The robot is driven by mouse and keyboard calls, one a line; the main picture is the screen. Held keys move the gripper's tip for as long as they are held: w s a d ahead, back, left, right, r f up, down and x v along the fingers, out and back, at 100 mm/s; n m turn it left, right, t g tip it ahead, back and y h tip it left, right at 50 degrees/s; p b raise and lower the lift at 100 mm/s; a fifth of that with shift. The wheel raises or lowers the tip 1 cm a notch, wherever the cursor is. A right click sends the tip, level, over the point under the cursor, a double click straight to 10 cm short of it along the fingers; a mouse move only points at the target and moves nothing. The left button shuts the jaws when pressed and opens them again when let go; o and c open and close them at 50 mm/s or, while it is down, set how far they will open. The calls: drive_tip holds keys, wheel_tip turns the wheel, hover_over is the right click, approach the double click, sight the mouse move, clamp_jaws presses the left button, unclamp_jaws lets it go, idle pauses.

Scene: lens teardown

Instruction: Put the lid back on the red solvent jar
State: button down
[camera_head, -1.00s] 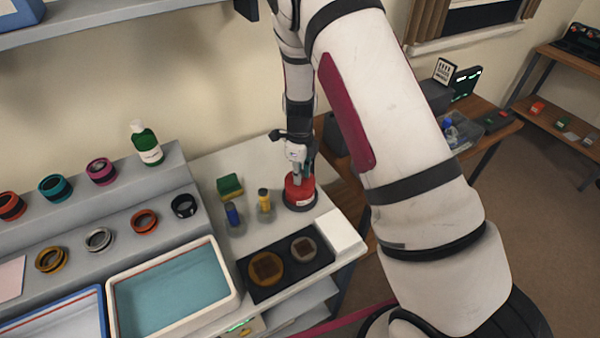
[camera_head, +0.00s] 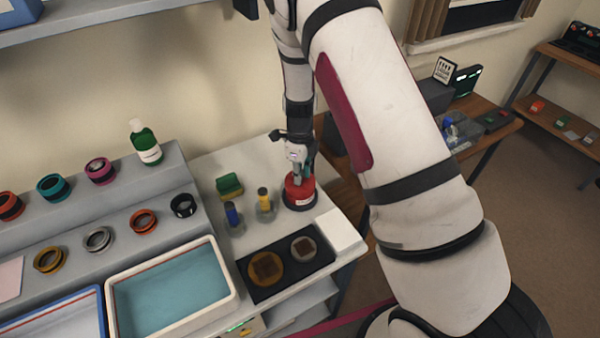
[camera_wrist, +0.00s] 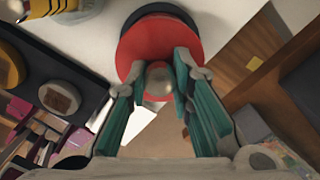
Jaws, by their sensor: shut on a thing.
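The red solvent jar (camera_head: 302,196) stands on the white bench, with a dark ring at its base and a pale label on its side. My gripper (camera_head: 299,174) points down directly over it. In the wrist view, the teal-padded fingers of my gripper (camera_wrist: 160,84) are shut on a round metallic knob (camera_wrist: 159,88). The knob is in the middle of a red round top (camera_wrist: 150,42), which I take for the lid. The lid appears to be at the jar's mouth, but the seam is hidden, so I cannot tell whether it is fully seated.
A yellow-capped bottle (camera_head: 264,204), a blue-capped bottle (camera_head: 232,215) and a green sponge (camera_head: 229,185) stand close left of the jar. A black tray (camera_head: 288,278) with two round pieces lies in front. The bench's right edge is near the jar.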

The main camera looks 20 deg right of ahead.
idle(0.3)
drive_tip(key=c, duration=0.9)
unclamp_jaws()
drive_tip(key=shift+o, duration=0.2)
drive_tip(key=shift+r, duration=0.15)
drive_tip(key=shift+r+p, duration=0.7)
drive_tip(key=shift+r, duration=2.65)
drive_tip(key=shift+c, duration=0.5)
clamp_jaws()
